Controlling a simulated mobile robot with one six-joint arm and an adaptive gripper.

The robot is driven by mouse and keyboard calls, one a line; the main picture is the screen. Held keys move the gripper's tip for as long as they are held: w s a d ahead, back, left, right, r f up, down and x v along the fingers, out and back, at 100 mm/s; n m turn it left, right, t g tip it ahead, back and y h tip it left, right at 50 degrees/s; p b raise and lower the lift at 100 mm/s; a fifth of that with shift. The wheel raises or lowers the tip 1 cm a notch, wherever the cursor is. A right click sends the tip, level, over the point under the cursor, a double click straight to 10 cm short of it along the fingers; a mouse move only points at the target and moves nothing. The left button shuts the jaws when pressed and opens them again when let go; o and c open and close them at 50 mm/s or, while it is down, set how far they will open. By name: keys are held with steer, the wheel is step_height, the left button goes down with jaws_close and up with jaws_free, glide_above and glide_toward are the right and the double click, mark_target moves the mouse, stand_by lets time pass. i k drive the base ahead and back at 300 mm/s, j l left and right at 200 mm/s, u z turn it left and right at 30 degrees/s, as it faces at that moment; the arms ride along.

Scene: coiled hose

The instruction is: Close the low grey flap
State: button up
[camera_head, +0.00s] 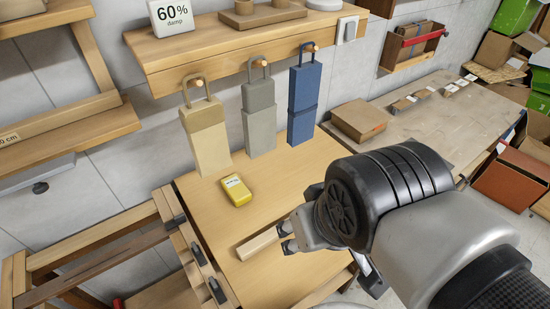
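A grey panel with a dark round knob (38,175) is on the wall under the left wooden shelf; it looks like the grey flap. It sits tilted out from the wall, but I cannot tell how far it stands open. My gripper (287,237) is low over the wooden table, well to the right of the flap. Its fingertips are at the right end of a pale wooden block (258,243). I cannot tell whether the block is between the fingers or just beyond them. My wrist hides part of the gripper.
A yellow box (236,190) lies on the wooden table (215,235). A wooden frame (90,255) with dark clips stands at lower left. A workbench (440,125) and cardboard boxes are at right.

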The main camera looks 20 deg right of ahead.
mark_target(33, 176)
steer(key=u, duration=1.45)
